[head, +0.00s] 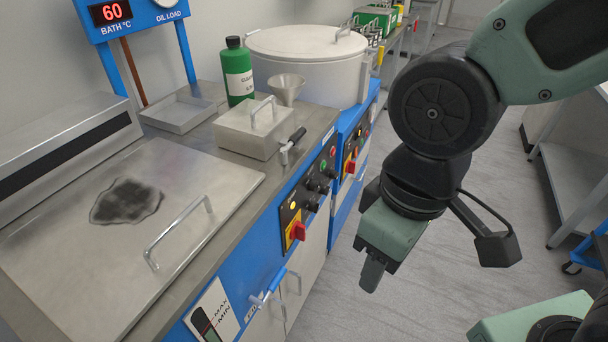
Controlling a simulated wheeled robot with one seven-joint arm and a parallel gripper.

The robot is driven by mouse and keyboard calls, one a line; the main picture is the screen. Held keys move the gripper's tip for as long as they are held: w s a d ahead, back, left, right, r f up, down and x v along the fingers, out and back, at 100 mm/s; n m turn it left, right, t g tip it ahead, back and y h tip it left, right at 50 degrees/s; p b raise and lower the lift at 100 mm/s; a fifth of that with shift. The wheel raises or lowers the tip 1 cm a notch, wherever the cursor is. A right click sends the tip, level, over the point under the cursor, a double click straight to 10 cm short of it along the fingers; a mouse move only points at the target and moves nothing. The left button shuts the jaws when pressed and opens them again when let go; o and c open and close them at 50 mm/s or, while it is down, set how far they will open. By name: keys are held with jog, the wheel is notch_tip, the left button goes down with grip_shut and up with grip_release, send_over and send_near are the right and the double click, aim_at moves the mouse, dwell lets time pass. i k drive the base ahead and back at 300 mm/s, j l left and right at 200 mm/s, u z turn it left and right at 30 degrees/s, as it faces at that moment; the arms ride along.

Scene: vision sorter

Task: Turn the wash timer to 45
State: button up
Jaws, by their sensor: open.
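A control panel (315,190) runs along the blue front of the near bench, with several small dark knobs and buttons and a red switch (298,231) on a yellow plate. Another panel (353,152) with a red and yellow switch is farther back, on the unit below the round drum. I cannot tell which knob is the wash timer; the dial markings are too small to read. My gripper (372,274) points down over the aisle, to the right of the near panel and apart from it. It is open and seen from the side, with nothing visible in it.
A blue valve handle (268,290) and cabinet handles stick out below the near panel. A metal lid (120,225), a green bottle (237,72), a funnel (286,88) and a steel box (252,130) with a lever stand on the bench. The grey floor (345,305) beside it is clear.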

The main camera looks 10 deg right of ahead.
aim_at(333, 174)
jog(key=i+l+z, duration=0.15)
jog(key=l, duration=0.3)
jog(key=i+l+z, duration=0.15)
jog(key=i+l, duration=0.2)
jog(key=i+l+z, duration=0.15)
jog(key=l, duration=0.25)
jog(key=i, duration=0.1)
